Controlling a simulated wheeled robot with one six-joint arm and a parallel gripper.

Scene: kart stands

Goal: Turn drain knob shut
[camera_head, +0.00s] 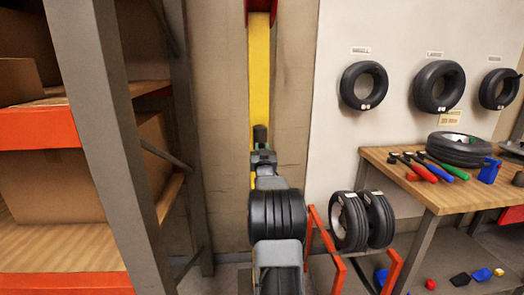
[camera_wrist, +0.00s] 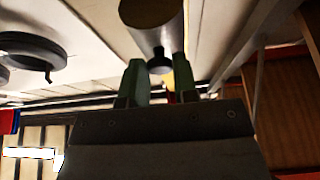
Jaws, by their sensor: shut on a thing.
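My gripper (camera_wrist: 160,80) is shut, with its two greenish fingers on either side of a small dark knob (camera_wrist: 159,62), which I take to be the drain knob. The knob sits at the end of a grey-brown cylinder (camera_wrist: 150,18) at the top of the wrist view. In the head view my arm reaches toward a yellow post (camera_head: 260,75), and my gripper (camera_head: 263,158) is at a dark upright cylinder (camera_head: 260,135) in front of it. The knob itself is hidden in the head view. Its turn angle cannot be told.
A grey-framed shelf (camera_head: 105,130) with boxes stands close on the left. On the right, a wooden workbench (camera_head: 420,190) holds tools and a tyre (camera_head: 458,148). Two wheels (camera_head: 350,220) rest on a red stand (camera_head: 335,250). Tyres (camera_head: 364,85) hang on the white wall panel.

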